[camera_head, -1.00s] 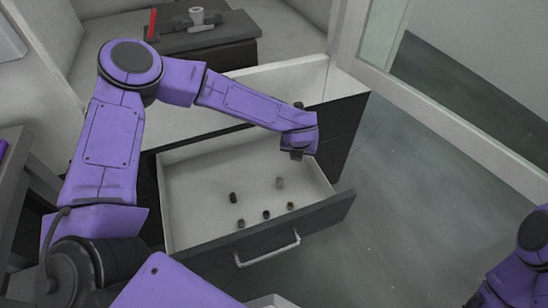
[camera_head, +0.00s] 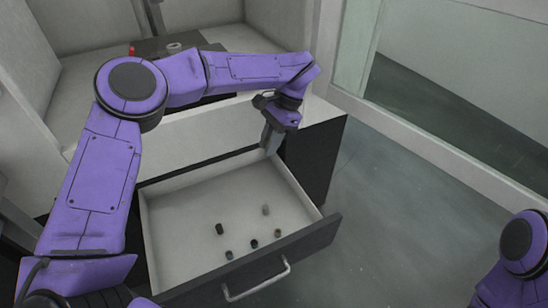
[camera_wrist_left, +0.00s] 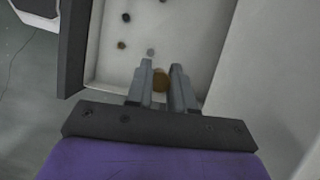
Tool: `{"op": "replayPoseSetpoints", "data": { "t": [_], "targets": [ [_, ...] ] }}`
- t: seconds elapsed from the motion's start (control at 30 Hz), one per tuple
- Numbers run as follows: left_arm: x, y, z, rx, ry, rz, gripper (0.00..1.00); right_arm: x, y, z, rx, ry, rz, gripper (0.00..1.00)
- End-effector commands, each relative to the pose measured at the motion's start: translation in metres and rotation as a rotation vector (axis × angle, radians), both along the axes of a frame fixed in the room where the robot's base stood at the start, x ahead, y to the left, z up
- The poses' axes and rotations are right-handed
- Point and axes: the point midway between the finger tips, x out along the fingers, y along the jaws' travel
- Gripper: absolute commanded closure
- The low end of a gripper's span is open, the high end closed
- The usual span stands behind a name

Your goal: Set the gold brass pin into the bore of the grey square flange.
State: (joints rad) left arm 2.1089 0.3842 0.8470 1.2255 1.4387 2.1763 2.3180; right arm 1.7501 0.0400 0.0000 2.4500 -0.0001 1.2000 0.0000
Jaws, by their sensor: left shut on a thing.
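My left gripper (camera_head: 268,148) points down over the back right corner of the open drawer. In the left wrist view its fingers (camera_wrist_left: 161,75) are shut on a gold-brown round pin (camera_wrist_left: 160,80), seen end-on between them. The head view does not show this pin clearly. A pale round piece (camera_head: 174,47) stands on the dark block behind my left arm; I cannot tell whether it belongs to the grey square flange. My right gripper is out of view; only part of that arm shows at the lower right.
The open drawer (camera_head: 170,265) holds several small dark, grey and brownish cylinders, including a dark one (camera_head: 219,229) and a grey one (camera_head: 265,210). Its front has a metal handle (camera_head: 255,282). A red item (camera_head: 132,50) shows at the back. Floor to the right is clear.

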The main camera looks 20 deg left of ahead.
Motion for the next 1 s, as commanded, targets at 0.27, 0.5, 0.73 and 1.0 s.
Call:
{"op": "replayPoseSetpoints", "data": {
  "t": [0.27, 0.5, 0.73, 1.0],
  "targets": [
    [0.003, 0.012, 0.113, 0.003, -0.002, 0.329, 1.0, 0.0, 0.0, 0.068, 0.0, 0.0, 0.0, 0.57],
    [0.019, 0.07, 0.176, 0.005, 0.0, 0.237, 1.0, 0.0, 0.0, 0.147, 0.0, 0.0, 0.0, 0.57],
    [0.037, 0.162, 0.235, 0.005, 0.0, -0.067, 1.0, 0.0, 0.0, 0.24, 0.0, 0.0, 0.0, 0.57],
    [0.056, 0.276, 0.281, 0.002, -0.002, -0.704, 1.0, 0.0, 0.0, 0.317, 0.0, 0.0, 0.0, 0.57]
  ]
}}
